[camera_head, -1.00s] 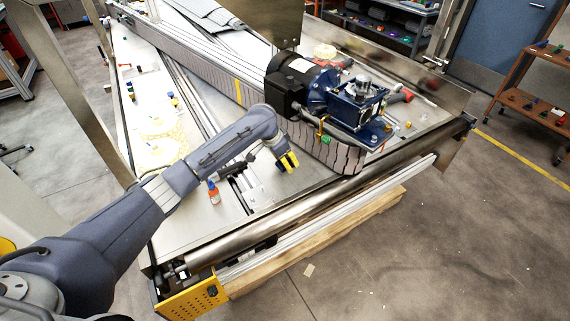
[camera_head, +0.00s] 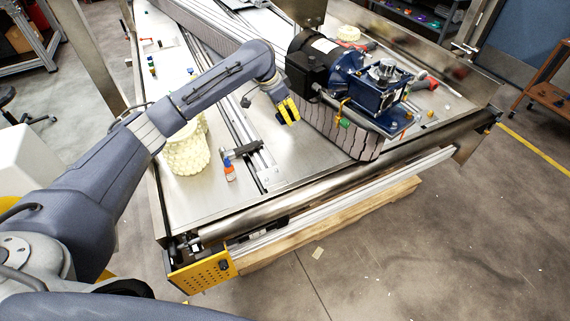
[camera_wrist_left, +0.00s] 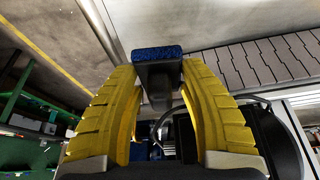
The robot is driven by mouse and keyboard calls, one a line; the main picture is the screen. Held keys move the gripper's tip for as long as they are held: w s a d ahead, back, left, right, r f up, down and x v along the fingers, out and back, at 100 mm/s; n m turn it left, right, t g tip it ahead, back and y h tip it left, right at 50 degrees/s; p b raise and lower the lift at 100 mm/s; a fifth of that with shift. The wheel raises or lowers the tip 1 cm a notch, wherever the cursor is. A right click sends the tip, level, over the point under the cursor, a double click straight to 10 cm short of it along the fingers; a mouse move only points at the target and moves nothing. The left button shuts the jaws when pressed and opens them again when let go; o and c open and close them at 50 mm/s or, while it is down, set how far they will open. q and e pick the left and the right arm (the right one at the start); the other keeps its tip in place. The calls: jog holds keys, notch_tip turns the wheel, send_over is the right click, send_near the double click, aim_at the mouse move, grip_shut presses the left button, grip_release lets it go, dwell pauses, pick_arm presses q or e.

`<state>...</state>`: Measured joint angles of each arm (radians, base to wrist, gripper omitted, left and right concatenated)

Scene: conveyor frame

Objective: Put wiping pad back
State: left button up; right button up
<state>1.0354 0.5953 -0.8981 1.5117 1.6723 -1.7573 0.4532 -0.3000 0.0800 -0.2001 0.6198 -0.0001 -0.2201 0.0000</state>
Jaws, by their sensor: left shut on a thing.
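My left gripper (camera_head: 288,111), with yellow ribbed fingers, is above the metal conveyor bed, just left of the motor and gearbox unit. In the left wrist view its fingers (camera_wrist_left: 160,78) are shut on a dark handle with a blue textured pad (camera_wrist_left: 158,53) at its end, which looks like the wiping pad. In the head view only a small blue piece (camera_head: 283,119) of it shows beside the fingers; the rest is hidden. My right gripper is not in view.
The blue gearbox (camera_head: 367,88) with its black motor (camera_head: 308,70) stands close right of the gripper. A steel roller (camera_head: 255,214) crosses the front edge.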

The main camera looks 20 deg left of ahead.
pick_arm(q)
jog(key=shift+s+d+r, duration=0.1)
jog(key=shift+s+r, duration=0.05)
jog(key=shift+s, duration=0.45)
jog(key=shift+s+d+r, duration=0.1)
jog(key=shift+s+r, duration=0.05)
jog(key=shift+s, duration=0.45)
jog(key=f, duration=0.1)
send_over(289, 163)
jog(key=f, duration=0.9)
jog(key=s+f, duration=0.1)
jog(key=f, duration=0.3)
jog(key=shift+a+f, duration=0.3)
jog(key=shift+a, duration=0.1)
jog(key=shift+w+f, duration=0.1)
jog(key=shift+f, duration=2.6)
jog(key=shift+f, duration=0.1)
jog(key=o, duration=1)
jog(key=shift+v, duration=3.85)
